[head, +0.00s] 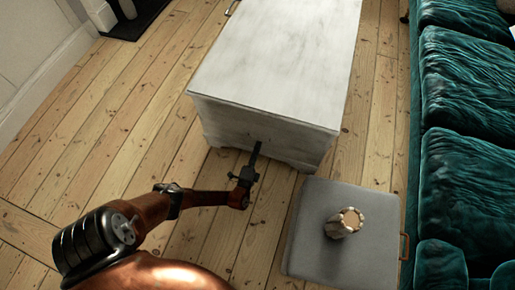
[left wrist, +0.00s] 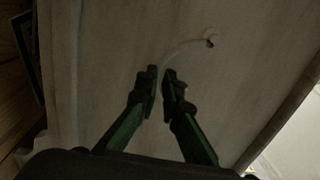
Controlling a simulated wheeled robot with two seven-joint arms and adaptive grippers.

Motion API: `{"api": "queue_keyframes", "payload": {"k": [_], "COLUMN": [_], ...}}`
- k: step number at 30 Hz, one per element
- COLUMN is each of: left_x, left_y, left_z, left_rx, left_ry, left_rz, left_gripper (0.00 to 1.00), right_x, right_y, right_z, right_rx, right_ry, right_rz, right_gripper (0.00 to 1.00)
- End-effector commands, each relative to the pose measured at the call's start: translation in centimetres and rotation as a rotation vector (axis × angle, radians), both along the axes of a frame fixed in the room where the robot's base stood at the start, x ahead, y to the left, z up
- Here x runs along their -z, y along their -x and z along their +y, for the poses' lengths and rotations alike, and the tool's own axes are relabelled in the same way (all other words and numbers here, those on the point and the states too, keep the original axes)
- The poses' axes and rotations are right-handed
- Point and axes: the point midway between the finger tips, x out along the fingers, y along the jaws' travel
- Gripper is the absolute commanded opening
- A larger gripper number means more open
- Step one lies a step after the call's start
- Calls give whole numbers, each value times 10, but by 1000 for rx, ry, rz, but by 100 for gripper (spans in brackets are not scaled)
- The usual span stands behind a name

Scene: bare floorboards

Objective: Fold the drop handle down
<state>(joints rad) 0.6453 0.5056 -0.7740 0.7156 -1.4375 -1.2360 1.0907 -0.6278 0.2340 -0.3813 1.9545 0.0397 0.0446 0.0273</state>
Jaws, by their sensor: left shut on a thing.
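A whitewashed wooden chest (head: 280,60) stands on the floorboards in the head view, its lid closed. My left gripper (head: 255,150) reaches the near end face of the chest. In the left wrist view the drop handle (left wrist: 189,48) is a thin, pale curved bar. It runs from a small dark mount on the panel to between the fingers of my left gripper (left wrist: 160,92), which are shut on it. The bar appears to stand out from the panel, but its exact angle is hard to tell. In the head view my gripper hides this handle. My right gripper is in neither view.
A grey padded stool (head: 310,255) with a wooden object (head: 345,223) on top stands to the right of my left arm. A green velvet sofa (head: 465,110) lines the right side. Open floorboards (head: 120,120) lie left of the chest.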

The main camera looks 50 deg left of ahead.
Motion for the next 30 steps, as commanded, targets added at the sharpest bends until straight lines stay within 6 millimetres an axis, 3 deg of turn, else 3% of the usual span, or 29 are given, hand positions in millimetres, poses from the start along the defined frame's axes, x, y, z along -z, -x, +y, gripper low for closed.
{"api": "queue_keyframes", "payload": {"k": [8, 27, 28, 30], "left_x": [9, 6, 6, 6], "left_y": [-1, -4, -4, -4], "left_z": [5, 5, 5, 5], "left_rx": [-8, 6, 6, 6], "left_ry": [-43, -76, -76, -77], "left_rz": [-63, -116, -116, -117], "left_gripper": [0, 0, 7, 12], "right_x": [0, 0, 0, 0], "right_y": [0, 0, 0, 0], "right_z": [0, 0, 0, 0], "right_rx": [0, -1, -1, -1], "right_ry": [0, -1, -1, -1], "right_rz": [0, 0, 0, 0], "right_gripper": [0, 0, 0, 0]}}
